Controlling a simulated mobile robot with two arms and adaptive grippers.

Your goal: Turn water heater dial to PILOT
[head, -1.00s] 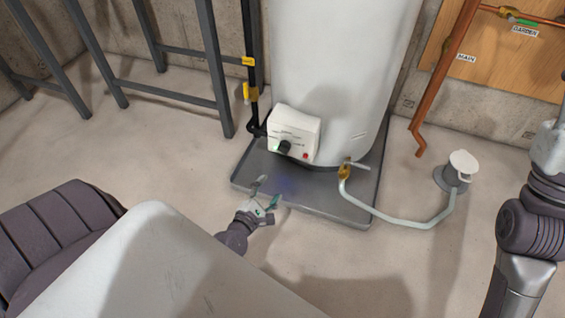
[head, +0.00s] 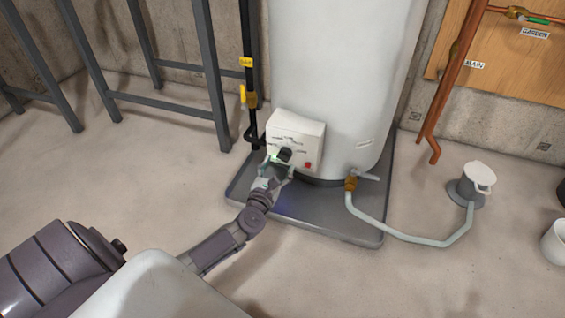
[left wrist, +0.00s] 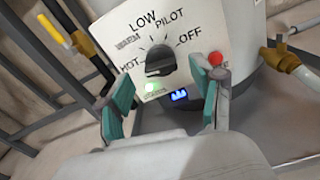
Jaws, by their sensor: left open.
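The water heater (head: 335,80) is a tall white tank with a white control box (head: 308,134) low on its front. The black dial (head: 285,153) is on that box; it also shows in the left wrist view (left wrist: 159,60). HOT, WARM, LOW, PILOT and OFF are printed around it. I cannot tell exactly which mark it points to. My left gripper (head: 277,168) is open and empty just below and in front of the dial. In the left wrist view its teal-padded fingers (left wrist: 166,95) are spread below the dial, apart from it. My right gripper is out of view.
A red button (left wrist: 215,59) is right of the dial; a green light (left wrist: 151,88) glows below. The tank stands in a grey drain pan (head: 330,225). A black pipe with a yellow-handled valve (head: 250,98) is at left, a drain valve with hose (head: 400,235) at right.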

